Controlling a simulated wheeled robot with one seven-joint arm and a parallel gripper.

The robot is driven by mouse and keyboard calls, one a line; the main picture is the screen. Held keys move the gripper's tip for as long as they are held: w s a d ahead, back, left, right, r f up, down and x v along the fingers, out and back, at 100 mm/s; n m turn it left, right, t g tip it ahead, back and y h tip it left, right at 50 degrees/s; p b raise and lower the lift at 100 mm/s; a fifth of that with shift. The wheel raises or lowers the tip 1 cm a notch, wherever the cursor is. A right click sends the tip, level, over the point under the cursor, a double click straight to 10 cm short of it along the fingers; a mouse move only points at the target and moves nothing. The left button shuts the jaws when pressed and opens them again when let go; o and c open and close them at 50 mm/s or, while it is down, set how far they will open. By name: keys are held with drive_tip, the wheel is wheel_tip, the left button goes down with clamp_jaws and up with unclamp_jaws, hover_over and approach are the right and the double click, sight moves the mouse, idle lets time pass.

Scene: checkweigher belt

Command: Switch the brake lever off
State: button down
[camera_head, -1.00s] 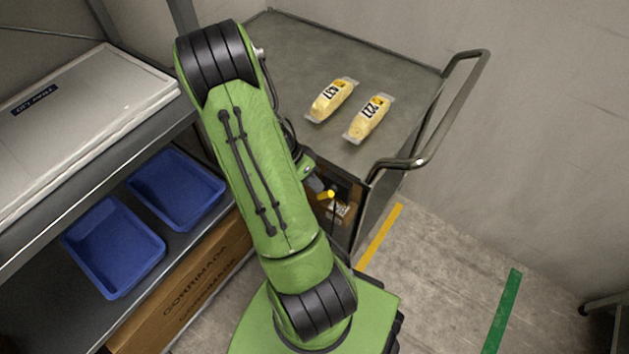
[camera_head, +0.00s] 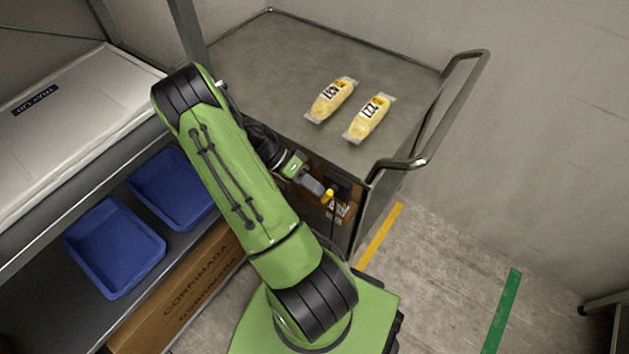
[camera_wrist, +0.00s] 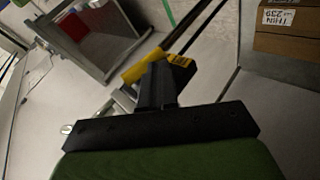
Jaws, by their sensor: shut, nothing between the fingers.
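The brake lever shows as a small yellow grip (camera_head: 328,195) low beside the grey cart, in front of the cart's lower opening. In the wrist view the yellow grip (camera_wrist: 140,68) lies tilted just beyond my fingers. My gripper (camera_head: 318,190) is shut with nothing in it, its tip close to the yellow grip. In the wrist view my black fingers (camera_wrist: 172,72) partly cover the lever's near end. I cannot tell whether they touch it. The lever's pivot is hidden.
The grey cart (camera_head: 250,55) carries two yellow packages (camera_head: 332,100) (camera_head: 369,119) and has a tubular handle (camera_head: 468,100). Left is a shelf with blue trays (camera_head: 115,245) (camera_head: 173,188) and a cardboard box (camera_head: 185,280). Cardboard boxes (camera_wrist: 288,45) show in the wrist view.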

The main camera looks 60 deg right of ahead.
drive_tip(key=f+g, duration=0.1)
drive_tip(key=g, duration=0.1)
drive_tip(key=f+g+b, duration=0.1)
drive_tip(key=g, duration=0.1)
drive_tip(key=shift+s+a+f+n+g, duration=0.1)
drive_tip(key=shift+s+n+g, duration=0.2)
drive_tip(key=shift+s+n, duration=0.1)
drive_tip(key=shift+s+f+b, duration=0.3)
drive_tip(key=shift+b, duration=0.35)
idle(1.3)
wheel_tip(320, 180, up, 10)
drive_tip(key=p, duration=0.3)
drive_tip(key=shift+p, duration=0.3)
